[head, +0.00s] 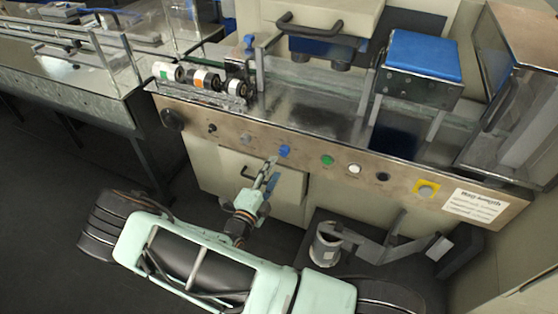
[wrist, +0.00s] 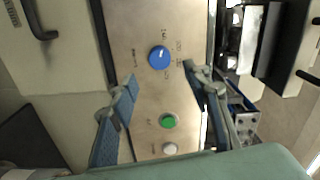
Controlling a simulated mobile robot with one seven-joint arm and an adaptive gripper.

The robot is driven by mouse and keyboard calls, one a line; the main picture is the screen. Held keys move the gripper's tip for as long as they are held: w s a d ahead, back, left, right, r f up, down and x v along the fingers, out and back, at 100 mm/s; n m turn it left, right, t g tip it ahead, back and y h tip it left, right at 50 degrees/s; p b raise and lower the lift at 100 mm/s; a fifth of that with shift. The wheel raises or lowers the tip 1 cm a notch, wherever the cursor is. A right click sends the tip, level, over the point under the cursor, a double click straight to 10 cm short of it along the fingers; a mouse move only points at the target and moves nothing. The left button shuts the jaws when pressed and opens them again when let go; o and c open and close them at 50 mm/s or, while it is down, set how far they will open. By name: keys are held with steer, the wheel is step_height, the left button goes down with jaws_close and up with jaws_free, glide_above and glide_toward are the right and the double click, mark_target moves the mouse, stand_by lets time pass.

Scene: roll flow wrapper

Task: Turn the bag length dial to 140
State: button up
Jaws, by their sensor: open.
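The bag length dial appears to be the blue round knob (head: 284,151) on the machine's front panel. In the wrist view the blue knob (wrist: 159,57) has a small light pointer mark near its top and printed marks around it, too small to read. My gripper (head: 270,166) is in front of the panel, close to the blue knob. In the wrist view my gripper (wrist: 160,88) is open, with its two fingers apart. The blue knob lies just beyond the fingertips, and nothing is held between them.
On the panel (head: 225,128), a green button (head: 327,160) and a white button (head: 354,169) sit right of the blue knob.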

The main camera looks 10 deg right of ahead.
steer(key=shift+v, duration=2.3)
